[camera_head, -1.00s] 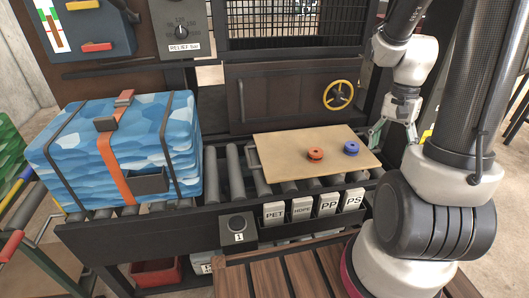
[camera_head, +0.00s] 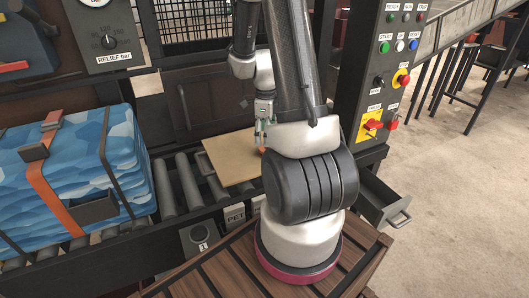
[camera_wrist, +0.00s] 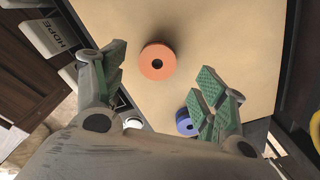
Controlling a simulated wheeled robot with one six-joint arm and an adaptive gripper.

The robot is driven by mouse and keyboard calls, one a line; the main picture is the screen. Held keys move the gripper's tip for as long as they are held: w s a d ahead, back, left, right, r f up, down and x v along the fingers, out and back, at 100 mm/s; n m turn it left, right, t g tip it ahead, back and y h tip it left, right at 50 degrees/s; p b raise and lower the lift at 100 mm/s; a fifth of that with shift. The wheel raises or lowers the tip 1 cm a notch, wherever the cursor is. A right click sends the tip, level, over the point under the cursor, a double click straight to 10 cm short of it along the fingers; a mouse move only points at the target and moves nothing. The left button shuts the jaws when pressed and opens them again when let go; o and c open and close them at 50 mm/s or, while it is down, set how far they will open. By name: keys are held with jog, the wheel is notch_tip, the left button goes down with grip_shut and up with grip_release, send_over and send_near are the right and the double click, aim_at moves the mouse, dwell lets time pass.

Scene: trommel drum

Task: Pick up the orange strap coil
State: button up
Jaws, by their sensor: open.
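The orange strap coil (camera_wrist: 157,73) lies flat on the tan board, a round ring with a dark centre hole. In the wrist view it sits ahead of and between the fingertips of my gripper (camera_wrist: 160,80), which is open with green-padded fingers and holds nothing. In the head view my gripper (camera_head: 263,133) is over the board, and only a sliver of the orange coil (camera_head: 262,150) shows below it. A blue coil (camera_wrist: 184,123) lies close by, partly hidden behind the right finger; my arm hides it in the head view.
The tan board (camera_head: 228,160) rests on the roller conveyor (camera_head: 188,183). A strapped blue bale (camera_head: 70,165) stands at the left. A control panel (camera_head: 385,75) with buttons stands at the right. A dark door (camera_head: 195,100) is behind the board.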

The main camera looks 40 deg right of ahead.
jog(key=f, duration=0.6)
jog(key=shift+s+f, duration=0.1)
jog(key=shift+s, duration=0.15)
jog(key=c, duration=1.2)
